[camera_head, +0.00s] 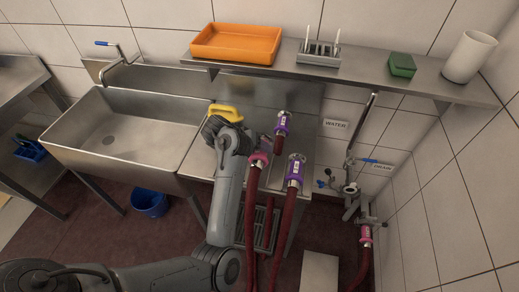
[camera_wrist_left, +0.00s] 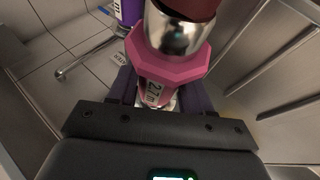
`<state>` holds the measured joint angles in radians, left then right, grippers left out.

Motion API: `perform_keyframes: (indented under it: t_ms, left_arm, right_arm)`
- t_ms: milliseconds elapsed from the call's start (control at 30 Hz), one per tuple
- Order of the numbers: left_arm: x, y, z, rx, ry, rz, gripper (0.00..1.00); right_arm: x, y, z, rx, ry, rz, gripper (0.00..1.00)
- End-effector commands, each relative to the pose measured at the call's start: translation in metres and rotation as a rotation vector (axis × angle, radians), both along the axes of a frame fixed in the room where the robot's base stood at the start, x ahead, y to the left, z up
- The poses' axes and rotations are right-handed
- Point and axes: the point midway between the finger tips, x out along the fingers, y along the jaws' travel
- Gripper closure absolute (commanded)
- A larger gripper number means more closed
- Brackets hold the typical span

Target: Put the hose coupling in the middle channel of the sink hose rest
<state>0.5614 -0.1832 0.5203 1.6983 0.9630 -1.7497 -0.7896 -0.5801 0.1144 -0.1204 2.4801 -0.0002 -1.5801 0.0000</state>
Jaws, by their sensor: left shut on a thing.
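My left gripper (camera_wrist_left: 158,92) is shut on a hose coupling (camera_wrist_left: 170,48). The coupling has a pink collar, a shiny metal sleeve and a white label; dark red hose is attached. In the head view this pink coupling (camera_head: 258,160) shows just right of my left wrist, beside the sink. Two purple-collared couplings with red hoses are close to its right, one farther back (camera_head: 282,122) and one nearer (camera_head: 296,166). The hose rest and its channels cannot be made out clearly; my arm and the hoses cover that area. My right gripper is not in view.
The steel sink (camera_head: 125,130) is left of my arm. A wall shelf (camera_head: 360,73) above holds an orange tray (camera_head: 237,43), a rack (camera_head: 318,53), a green block (camera_head: 402,65) and a white cup (camera_head: 468,56). Wall piping with a pink coupling (camera_head: 366,235) stands at right.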

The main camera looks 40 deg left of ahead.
Motion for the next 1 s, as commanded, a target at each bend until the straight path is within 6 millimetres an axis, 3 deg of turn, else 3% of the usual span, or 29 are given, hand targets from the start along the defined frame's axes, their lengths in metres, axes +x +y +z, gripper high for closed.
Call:
perform_keyframes:
  t_ms: [600, 1000]
  left_arm:
    - [0.000, 0.000, -0.056, -0.001, -0.002, 0.000, 0.99]
    - [0.000, 0.000, -0.070, 0.001, -0.002, 0.000, 0.99]
  right_arm:
    - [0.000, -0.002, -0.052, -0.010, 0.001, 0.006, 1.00]
    - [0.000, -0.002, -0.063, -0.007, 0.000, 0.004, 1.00]
